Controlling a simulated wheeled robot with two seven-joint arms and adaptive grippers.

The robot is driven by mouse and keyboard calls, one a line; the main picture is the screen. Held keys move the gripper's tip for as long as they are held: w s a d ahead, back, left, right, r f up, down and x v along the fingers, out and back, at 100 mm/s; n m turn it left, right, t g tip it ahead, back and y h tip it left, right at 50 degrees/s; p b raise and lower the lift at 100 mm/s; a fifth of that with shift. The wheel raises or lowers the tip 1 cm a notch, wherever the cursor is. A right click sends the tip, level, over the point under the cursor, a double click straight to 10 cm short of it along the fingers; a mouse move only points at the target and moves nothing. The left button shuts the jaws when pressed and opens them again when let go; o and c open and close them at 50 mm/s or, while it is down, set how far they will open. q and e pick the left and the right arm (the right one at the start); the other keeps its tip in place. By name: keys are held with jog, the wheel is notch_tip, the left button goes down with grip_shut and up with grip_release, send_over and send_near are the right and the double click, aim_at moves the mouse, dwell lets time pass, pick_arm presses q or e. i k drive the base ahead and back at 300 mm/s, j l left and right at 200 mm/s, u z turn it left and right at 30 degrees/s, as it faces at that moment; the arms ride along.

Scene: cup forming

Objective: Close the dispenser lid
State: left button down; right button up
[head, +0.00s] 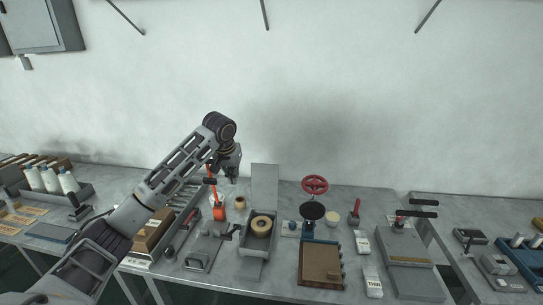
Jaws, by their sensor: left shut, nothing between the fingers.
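The dispenser (253,268) looks like a grey box on the middle table, with a tan roll (261,226) inside it. A flat light-grey panel (265,186) stands upright at its back and appears to be its lid, open. My left arm reaches in from the left, and my left gripper (230,179) hangs above the table, just left of the upright panel and apart from it. The left gripper is shut and empty. My right gripper is not in view.
An orange-red tool (219,209) and a small tan roll (240,203) stand below the left gripper. A red handwheel (315,184) and a black disc (312,211) are right of the dispenser. A brown board (321,264) lies at the front. Air above the table is mostly free.

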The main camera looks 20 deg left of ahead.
aim_at(264, 178)
jog(key=i, duration=1)
